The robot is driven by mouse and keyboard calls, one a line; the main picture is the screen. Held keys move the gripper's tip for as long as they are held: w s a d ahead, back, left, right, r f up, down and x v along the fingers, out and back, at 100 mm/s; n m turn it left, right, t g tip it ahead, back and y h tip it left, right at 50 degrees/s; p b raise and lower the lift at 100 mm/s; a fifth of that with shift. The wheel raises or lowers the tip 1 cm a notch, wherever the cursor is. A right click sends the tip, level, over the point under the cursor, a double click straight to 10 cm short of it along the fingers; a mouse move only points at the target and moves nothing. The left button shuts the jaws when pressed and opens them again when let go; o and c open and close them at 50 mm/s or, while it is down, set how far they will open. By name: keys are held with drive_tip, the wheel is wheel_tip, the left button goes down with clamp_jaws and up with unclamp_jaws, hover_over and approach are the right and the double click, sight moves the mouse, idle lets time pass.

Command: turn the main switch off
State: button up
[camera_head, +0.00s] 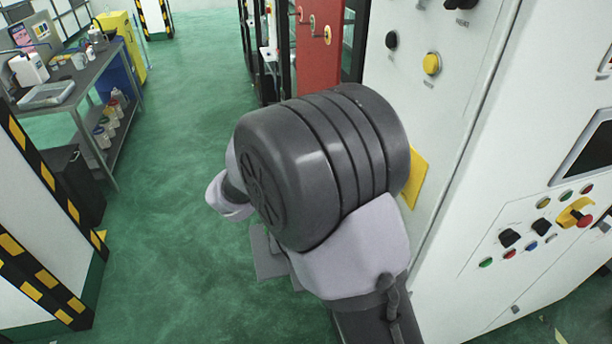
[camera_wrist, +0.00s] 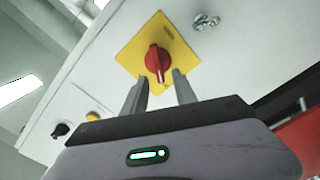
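The main switch is a red rotary knob (camera_wrist: 157,62) on a square yellow plate (camera_wrist: 133,52), fixed to a pale cabinet panel. In the wrist view the knob's grip points down towards my gripper, slightly tilted. My gripper (camera_wrist: 160,78) is open, with one grey finger on each side of the knob's lower end. I see gaps between the fingers and the knob; whether the tips reach past its face I cannot tell. In the head view, part of the yellow plate (camera_head: 416,178) shows behind my arm, which hides the knob and my fingers.
On the same panel are a yellow button (camera_head: 432,64) and a black knob (camera_head: 392,40). Metal keys or a lock (camera_wrist: 206,22) sit beside the plate. Another cabinet at right carries several buttons and a red-and-yellow knob (camera_head: 577,215). A workbench (camera_head: 85,92) stands left; green floor between is clear.

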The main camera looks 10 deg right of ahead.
drive_tip(key=a+p, duration=0.3)
drive_tip(key=a, duration=1.1)
drive_tip(key=shift+s+a, duration=0.25)
drive_tip(key=shift+a, duration=0.1)
